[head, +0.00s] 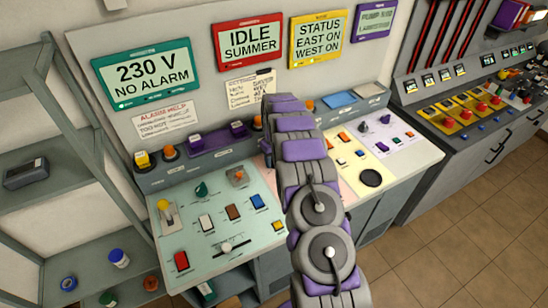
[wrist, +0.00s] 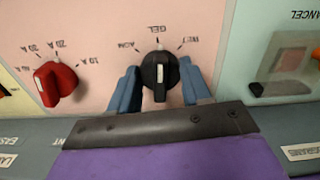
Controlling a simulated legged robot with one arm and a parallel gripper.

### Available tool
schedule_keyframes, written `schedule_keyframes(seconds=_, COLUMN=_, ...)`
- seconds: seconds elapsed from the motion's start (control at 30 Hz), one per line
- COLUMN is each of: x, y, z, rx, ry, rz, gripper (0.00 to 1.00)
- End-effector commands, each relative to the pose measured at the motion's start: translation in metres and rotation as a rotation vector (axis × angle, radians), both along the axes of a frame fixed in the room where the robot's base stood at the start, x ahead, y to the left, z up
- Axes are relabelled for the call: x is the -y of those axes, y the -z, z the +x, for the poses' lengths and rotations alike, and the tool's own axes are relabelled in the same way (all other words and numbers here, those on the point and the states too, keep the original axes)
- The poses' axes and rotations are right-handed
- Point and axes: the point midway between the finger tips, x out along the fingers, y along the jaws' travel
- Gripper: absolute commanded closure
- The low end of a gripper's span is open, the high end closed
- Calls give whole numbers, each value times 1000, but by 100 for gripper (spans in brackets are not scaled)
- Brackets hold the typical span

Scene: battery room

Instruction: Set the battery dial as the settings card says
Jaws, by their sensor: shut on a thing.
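In the wrist view, where the printing appears upside down, a black dial (wrist: 160,76) sits on a pink panel (wrist: 105,20) under the labels AGM, GEL and WET. Its white mark points up, roughly at GEL. My gripper (wrist: 160,92) has its blue fingers on both sides of this dial and is shut on it. In the head view my arm covers the dial and the gripper. The settings card (head: 249,91) hangs on the back wall left of my arm; its handwriting is too small to read.
A red dial (wrist: 55,83) with ampere labels stands left of the black dial in the wrist view. A clear cover (wrist: 290,62) is at right. The green panel (head: 170,250) and yellow panel (head: 368,150) flank my arm. A shelf rack (head: 50,215) stands at far left.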

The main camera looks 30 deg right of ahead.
Motion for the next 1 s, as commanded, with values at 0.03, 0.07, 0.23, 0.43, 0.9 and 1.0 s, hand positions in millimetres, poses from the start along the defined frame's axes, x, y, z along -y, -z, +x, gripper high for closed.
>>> schedule_keyframes(seconds=0.03, x=0, y=-3, z=1, rx=4, ry=43, rz=-2, gripper=82)
schedule_keyframes(seconds=0.07, x=-1, y=-3, z=1, rx=4, ry=72, rz=-2, gripper=82)
schedule_keyframes(seconds=0.23, x=0, y=-3, z=2, rx=6, ry=232, rz=-2, gripper=82)
schedule_keyframes(seconds=0.43, x=0, y=-3, z=2, rx=8, ry=409, rz=-2, gripper=82)
schedule_keyframes(seconds=0.9, x=0, y=-2, z=3, rx=9, ry=666, rz=-2, gripper=82)
schedule_keyframes(seconds=1.0, x=0, y=-2, z=3, rx=10, ry=687, rz=-2, gripper=82)
